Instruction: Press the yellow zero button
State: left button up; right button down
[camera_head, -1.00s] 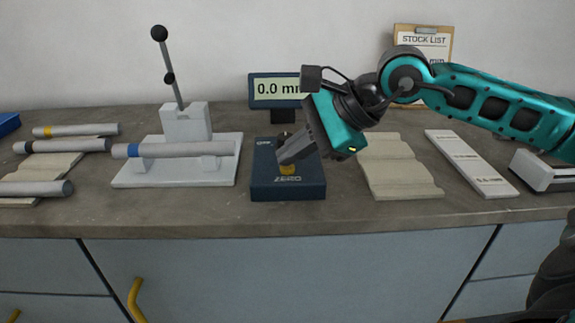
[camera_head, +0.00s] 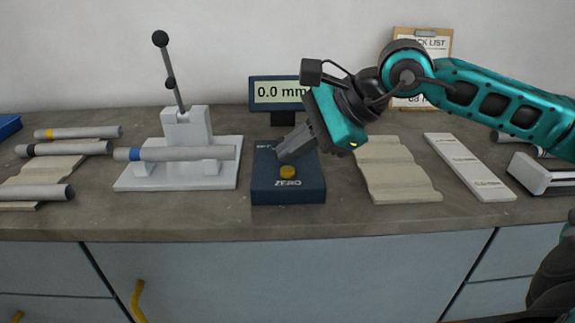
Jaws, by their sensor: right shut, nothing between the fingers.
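The yellow zero button (camera_head: 287,172) sits on top of the dark blue box (camera_head: 288,196), just above the printed word ZERO. My right gripper (camera_head: 284,155) is shut and empty, with its tips above and just behind the button, apart from it in the picture. The whole button shows. The display (camera_head: 276,92) behind the box reads 0.0 mm; my right gripper and wrist cover its right edge. My left gripper is not in view.
A white jig (camera_head: 180,178) with a lever and a blue-banded tube (camera_head: 190,153) stands left of the box. Several tubes lie at the far left. A beige wavy rack (camera_head: 398,180) and a white labelled strip (camera_head: 470,170) lie to the right.

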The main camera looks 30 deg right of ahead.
aim_at(293, 171)
notch_tip(293, 171, up, 5)
jog(key=p, duration=0.4)
dwell(0.4)
dwell(0.5)
